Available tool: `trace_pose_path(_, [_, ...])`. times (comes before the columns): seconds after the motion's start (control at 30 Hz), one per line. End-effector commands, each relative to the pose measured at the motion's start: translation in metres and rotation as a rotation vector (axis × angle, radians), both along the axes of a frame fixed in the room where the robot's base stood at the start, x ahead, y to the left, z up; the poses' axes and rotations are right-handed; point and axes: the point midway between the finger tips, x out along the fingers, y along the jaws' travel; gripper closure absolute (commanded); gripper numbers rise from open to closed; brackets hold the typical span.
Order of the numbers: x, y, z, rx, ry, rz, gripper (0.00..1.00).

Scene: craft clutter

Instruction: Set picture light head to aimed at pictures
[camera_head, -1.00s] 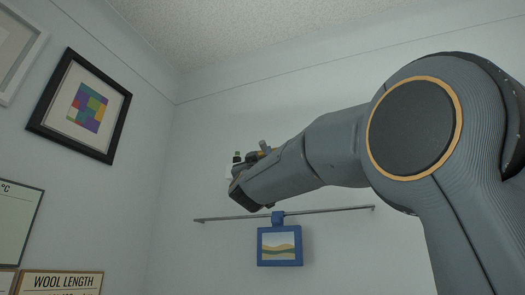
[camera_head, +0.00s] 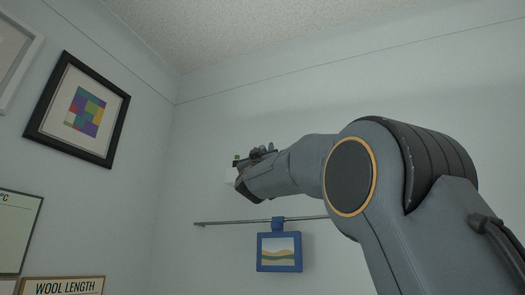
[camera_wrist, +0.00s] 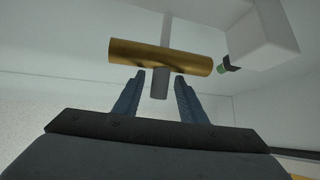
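The picture light head is a brass-coloured cylinder (camera_wrist: 165,57) lying crosswise ahead of my gripper (camera_wrist: 160,76) in the wrist view. A short grey stem (camera_wrist: 160,87) sticks out from its middle, between my two fingers. The fingers are open, with a visible gap on each side of the stem. In the head view my gripper (camera_head: 258,154) is near the far wall, and my wrist hides most of the light. A small picture in a blue frame (camera_head: 279,252) hangs from a thin rail (camera_head: 236,221) below my wrist.
In the wrist view a white block (camera_wrist: 262,38) with a small green-and-black part (camera_wrist: 229,66) is close on the right. A black-framed colour-block picture (camera_head: 79,109) and a wool length sign (camera_head: 62,286) hang on the left wall. The air right of my arm is clear.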

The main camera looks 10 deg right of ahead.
Motion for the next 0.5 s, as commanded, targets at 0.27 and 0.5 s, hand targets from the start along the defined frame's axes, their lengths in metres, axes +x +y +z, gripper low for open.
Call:
trace_pose_path(0.27, [-0.0003,0.0005,0.0,0.0,0.0,0.0,1.0])
trace_pose_path(0.5, [-0.0005,0.0002,0.0049,0.019,0.025,0.0,1.0])
